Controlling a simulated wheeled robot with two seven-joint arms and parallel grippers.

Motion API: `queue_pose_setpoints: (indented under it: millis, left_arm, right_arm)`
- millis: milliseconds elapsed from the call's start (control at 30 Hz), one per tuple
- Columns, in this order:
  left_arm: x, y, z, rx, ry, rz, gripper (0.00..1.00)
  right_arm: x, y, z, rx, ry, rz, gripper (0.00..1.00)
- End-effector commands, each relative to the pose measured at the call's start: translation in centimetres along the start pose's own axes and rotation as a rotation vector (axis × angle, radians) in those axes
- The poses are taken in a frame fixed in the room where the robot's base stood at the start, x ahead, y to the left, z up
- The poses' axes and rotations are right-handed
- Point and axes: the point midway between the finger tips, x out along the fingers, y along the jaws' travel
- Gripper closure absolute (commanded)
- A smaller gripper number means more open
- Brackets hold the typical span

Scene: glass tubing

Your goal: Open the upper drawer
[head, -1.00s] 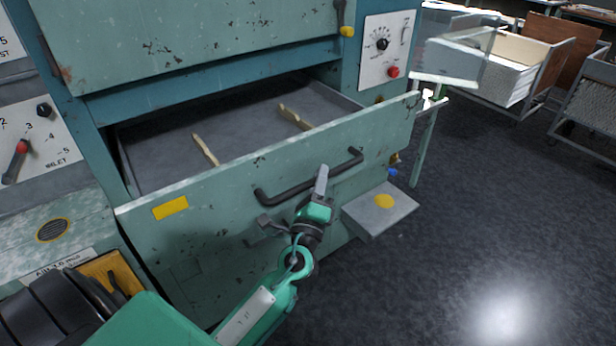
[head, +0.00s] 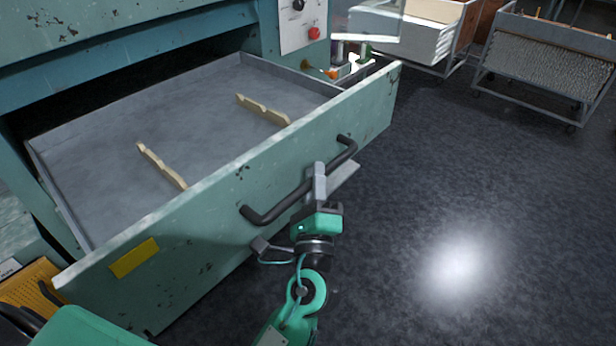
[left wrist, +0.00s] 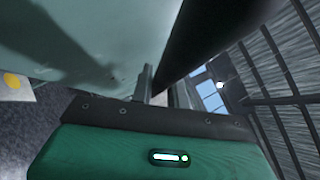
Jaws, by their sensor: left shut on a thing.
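The upper drawer (head: 225,205) is a worn green metal drawer pulled well out of the teal cabinet. Its grey inside shows two notched wooden strips and is otherwise empty. A black bar handle (head: 268,214) runs across its front. My left gripper (head: 318,182) is at the handle's right half, shut on the bar; one finger shows above it. In the left wrist view the dark handle bar (left wrist: 205,38) runs close by a finger, beside the pale green drawer front (left wrist: 75,40). My right gripper is in neither view.
The cabinet (head: 140,62) stands behind the drawer, with a control panel and red button (head: 314,33). Wheeled carts (head: 545,60) stand at the back right. The dark floor (head: 450,180) to the right is clear.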

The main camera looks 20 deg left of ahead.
Motion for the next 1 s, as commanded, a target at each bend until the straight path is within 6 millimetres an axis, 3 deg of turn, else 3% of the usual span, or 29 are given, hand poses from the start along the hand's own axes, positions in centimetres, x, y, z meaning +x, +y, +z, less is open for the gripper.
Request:
queue_pose_setpoints:
  millis: [233, 267, 333, 367, 733, 800, 1000]
  left_arm:
    - [0.0, 0.1, 0.0, 0.0, 0.0, 0.001, 1.0]
    - [0.0, 0.1, 0.0, 0.0, 0.0, 0.001, 0.78]
    - [0.0, 0.1, 0.0, 0.0, 0.0, 0.001, 0.64]
    - [0.0, 0.1, 0.0, 0.0, 0.0, 0.001, 0.62]
    - [-0.7, 0.2, -0.1, 0.0, 0.001, 0.001, 0.62]
    - [-1.6, 0.4, -0.1, 0.001, 0.002, 0.002, 0.62]
    - [-6.1, 0.6, -0.3, -0.002, 0.004, 0.002, 0.62]
  right_arm:
    - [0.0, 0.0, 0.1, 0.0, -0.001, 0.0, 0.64]
    - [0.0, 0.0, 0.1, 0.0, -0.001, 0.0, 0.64]
    - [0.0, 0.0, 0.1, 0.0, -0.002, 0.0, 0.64]
    - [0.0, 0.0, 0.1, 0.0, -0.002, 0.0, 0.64]
    - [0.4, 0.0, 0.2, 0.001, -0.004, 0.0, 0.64]
    - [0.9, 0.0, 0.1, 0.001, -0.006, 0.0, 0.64]
    - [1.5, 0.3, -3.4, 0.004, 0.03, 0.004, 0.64]
